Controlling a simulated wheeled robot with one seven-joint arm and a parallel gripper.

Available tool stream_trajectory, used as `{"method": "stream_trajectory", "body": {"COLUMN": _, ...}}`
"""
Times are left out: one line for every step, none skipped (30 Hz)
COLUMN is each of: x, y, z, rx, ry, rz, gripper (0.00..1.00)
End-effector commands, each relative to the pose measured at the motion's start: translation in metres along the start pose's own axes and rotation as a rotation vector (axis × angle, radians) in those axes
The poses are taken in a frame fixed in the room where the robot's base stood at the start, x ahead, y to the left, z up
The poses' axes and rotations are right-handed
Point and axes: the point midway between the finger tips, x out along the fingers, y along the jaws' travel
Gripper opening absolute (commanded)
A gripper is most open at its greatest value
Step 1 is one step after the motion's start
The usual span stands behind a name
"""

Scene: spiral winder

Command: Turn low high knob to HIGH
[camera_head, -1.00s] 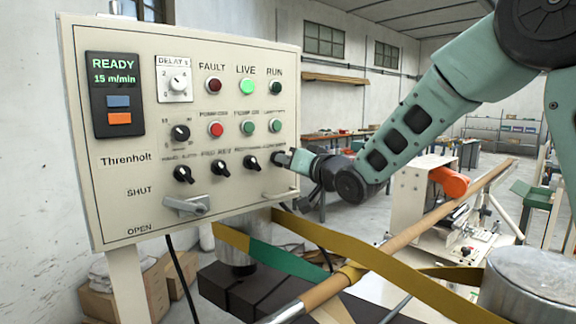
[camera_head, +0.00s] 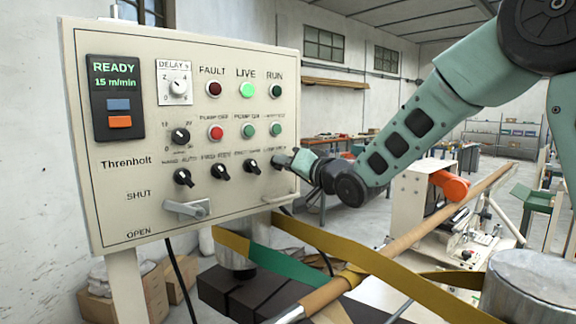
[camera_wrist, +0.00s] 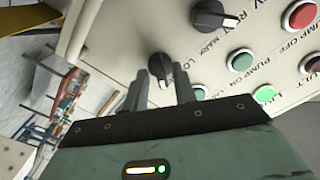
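The low/high knob (camera_wrist: 160,67) is black and round with a pale pointer line. Letters reading "LO" show beside it in the wrist view; the rest of its label is hidden. It is the rightmost of the lower knob row on the cream panel (camera_head: 130,70), where my gripper (camera_head: 284,161) partly covers it in the head view. In the wrist view, the two fingers of my gripper (camera_wrist: 161,80) stand apart, one on each side of the knob. Narrow gaps seem to show beside it; contact is not clear.
A green button (camera_wrist: 240,60) and a red button (camera_wrist: 300,14) are near. A handle bar (camera_head: 280,196) sticks out below the knob row. Yellow strap (camera_head: 390,270) crosses below.

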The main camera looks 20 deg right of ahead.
Motion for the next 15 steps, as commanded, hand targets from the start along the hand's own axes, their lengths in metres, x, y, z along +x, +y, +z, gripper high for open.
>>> {"method": "stream_trajectory", "body": {"x": 0.000, "y": 0.000, "z": 0.000, "rx": 0.000, "ry": 0.000, "rz": 0.000, "gripper": 0.33}}
{"method": "stream_trajectory", "body": {"x": 0.000, "y": 0.000, "z": 0.000, "rx": -0.001, "ry": 0.000, "rz": 0.000, "gripper": 0.33}}
{"method": "stream_trajectory", "body": {"x": 0.000, "y": 0.000, "z": 0.000, "rx": -0.001, "ry": 0.000, "rz": 0.000, "gripper": 0.33}}
{"method": "stream_trajectory", "body": {"x": 0.000, "y": 0.000, "z": 0.000, "rx": -0.001, "ry": 0.000, "rz": 0.000, "gripper": 0.33}}
{"method": "stream_trajectory", "body": {"x": 0.000, "y": 0.000, "z": 0.000, "rx": -0.001, "ry": 0.000, "rz": 0.000, "gripper": 0.33}}
{"method": "stream_trajectory", "body": {"x": 0.000, "y": 0.000, "z": 0.000, "rx": -0.001, "ry": 0.000, "rz": 0.000, "gripper": 0.33}}
{"method": "stream_trajectory", "body": {"x": 0.000, "y": 0.000, "z": 0.000, "rx": -0.001, "ry": 0.000, "rz": 0.000, "gripper": 0.33}}
{"method": "stream_trajectory", "body": {"x": 0.000, "y": 0.000, "z": 0.000, "rx": -0.001, "ry": 0.000, "rz": 0.000, "gripper": 0.33}}
{"method": "stream_trajectory", "body": {"x": -0.001, "y": 0.000, "z": 0.000, "rx": -0.001, "ry": 0.000, "rz": 0.000, "gripper": 0.33}}
{"method": "stream_trajectory", "body": {"x": -0.002, "y": 0.000, "z": 0.000, "rx": -0.002, "ry": 0.000, "rz": 0.000, "gripper": 0.33}}
{"method": "stream_trajectory", "body": {"x": -0.004, "y": 0.000, "z": 0.000, "rx": -0.002, "ry": 0.000, "rz": 0.000, "gripper": 0.33}}
{"method": "stream_trajectory", "body": {"x": -0.007, "y": 0.000, "z": 0.000, "rx": -0.002, "ry": 0.000, "rz": 0.000, "gripper": 0.33}}
{"method": "stream_trajectory", "body": {"x": -0.011, "y": 0.000, "z": 0.000, "rx": -0.002, "ry": 0.001, "rz": 0.000, "gripper": 0.33}}
{"method": "stream_trajectory", "body": {"x": -0.014, "y": 0.000, "z": 0.000, "rx": -0.002, "ry": 0.001, "rz": 0.000, "gripper": 0.33}}
{"method": "stream_trajectory", "body": {"x": -0.021, "y": 0.000, "z": 0.000, "rx": -0.002, "ry": 0.001, "rz": 0.000, "gripper": 0.33}}
